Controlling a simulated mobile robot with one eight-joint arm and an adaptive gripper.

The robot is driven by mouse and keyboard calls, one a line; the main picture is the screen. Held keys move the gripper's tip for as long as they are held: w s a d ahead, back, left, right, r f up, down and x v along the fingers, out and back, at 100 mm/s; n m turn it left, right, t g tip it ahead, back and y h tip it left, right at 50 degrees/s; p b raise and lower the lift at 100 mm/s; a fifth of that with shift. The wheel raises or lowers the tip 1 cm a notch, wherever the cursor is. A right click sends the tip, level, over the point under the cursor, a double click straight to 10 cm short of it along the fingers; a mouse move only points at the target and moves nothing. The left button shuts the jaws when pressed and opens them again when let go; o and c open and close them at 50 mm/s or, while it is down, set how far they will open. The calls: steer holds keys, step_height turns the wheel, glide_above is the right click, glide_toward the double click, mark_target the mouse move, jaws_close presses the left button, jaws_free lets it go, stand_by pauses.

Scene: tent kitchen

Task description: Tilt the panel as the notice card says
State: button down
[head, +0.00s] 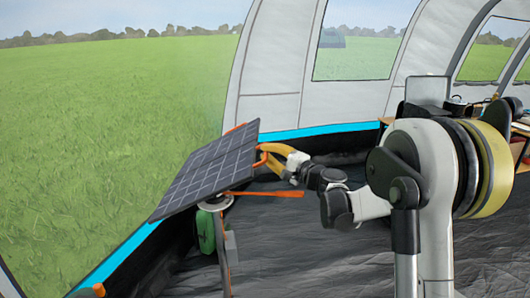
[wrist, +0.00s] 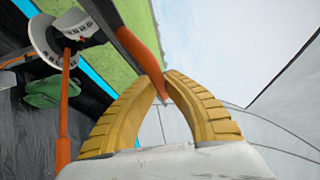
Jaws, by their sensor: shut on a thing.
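The dark gridded panel (head: 208,170) stands tilted on a post at the tent's open side, its right edge higher than its left. An orange handle (head: 262,158) sticks out at its right side. My gripper (head: 268,150) has its yellow fingers at that handle. In the wrist view my gripper (wrist: 164,84) is shut on the orange handle (wrist: 143,50). A white dial with dark marks (wrist: 40,42) sits under the panel, with a long orange pointer (wrist: 65,115). I cannot read the marks. I see no readable notice card.
A green object (head: 206,232) hangs by the post, beside a small pale plate (head: 231,246). The dark groundsheet (head: 310,255) is clear in front. A grey tent wall (head: 270,65) rises behind, and a wooden shelf (head: 520,128) stands at the right.

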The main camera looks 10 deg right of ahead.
steer(key=f, duration=0.1)
steer(key=d+f+b, duration=0.1)
steer(key=f, duration=0.1)
steer(key=d+f+b, duration=0.1)
steer(key=f, duration=0.1)
steer(key=shift+s+d, duration=0.2)
steer(key=shift+s, duration=0.15)
steer(key=c, duration=1.5)
jaws_free()
steer(key=shift+a, duration=0.1)
steer(key=shift+o, duration=0.2)
steer(key=v, duration=1.2)
